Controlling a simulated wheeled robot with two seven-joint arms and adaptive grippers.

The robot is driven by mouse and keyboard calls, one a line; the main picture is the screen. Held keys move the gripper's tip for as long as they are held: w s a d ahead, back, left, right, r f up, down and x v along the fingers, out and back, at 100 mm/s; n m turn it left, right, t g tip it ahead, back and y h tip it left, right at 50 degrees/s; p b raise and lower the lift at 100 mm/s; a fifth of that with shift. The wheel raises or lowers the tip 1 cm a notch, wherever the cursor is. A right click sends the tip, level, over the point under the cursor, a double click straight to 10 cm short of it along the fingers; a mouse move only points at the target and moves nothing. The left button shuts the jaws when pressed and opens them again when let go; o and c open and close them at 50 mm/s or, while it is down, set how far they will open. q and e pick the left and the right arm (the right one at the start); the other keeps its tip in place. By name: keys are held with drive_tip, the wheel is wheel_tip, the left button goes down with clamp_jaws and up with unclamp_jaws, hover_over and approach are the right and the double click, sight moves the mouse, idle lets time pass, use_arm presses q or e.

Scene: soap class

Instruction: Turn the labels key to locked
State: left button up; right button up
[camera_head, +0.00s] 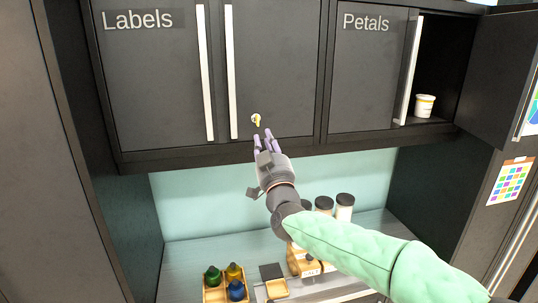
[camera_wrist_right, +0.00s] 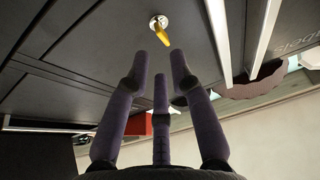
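The labels key (camera_head: 256,119) is a small yellow key in a round silver lock, low on the right door of the closed dark cabinet marked Labels (camera_head: 140,70). In the right wrist view the key (camera_wrist_right: 162,36) hangs from its lock just beyond my fingertips. My right gripper (camera_head: 264,138) is just below the key in the head view. Its purple fingers (camera_wrist_right: 165,72) are spread apart with nothing between them, and they look apart from the key. My left gripper is not in view.
The Petals cabinet (camera_head: 365,75) on the right stands partly open, with a small white tub (camera_head: 424,105) inside. Below, the counter holds dark-lidded jars (camera_head: 344,205) and a wooden tray (camera_head: 212,294) of coloured bottles. Long vertical handles (camera_head: 231,75) flank the Labels door gap.

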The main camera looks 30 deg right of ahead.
drive_tip(key=v, duration=0.4)
drive_tip(key=shift+s+a+f, duration=0.1)
drive_tip(key=shift+s+f, duration=0.1)
drive_tip(key=shift+s, duration=0.05)
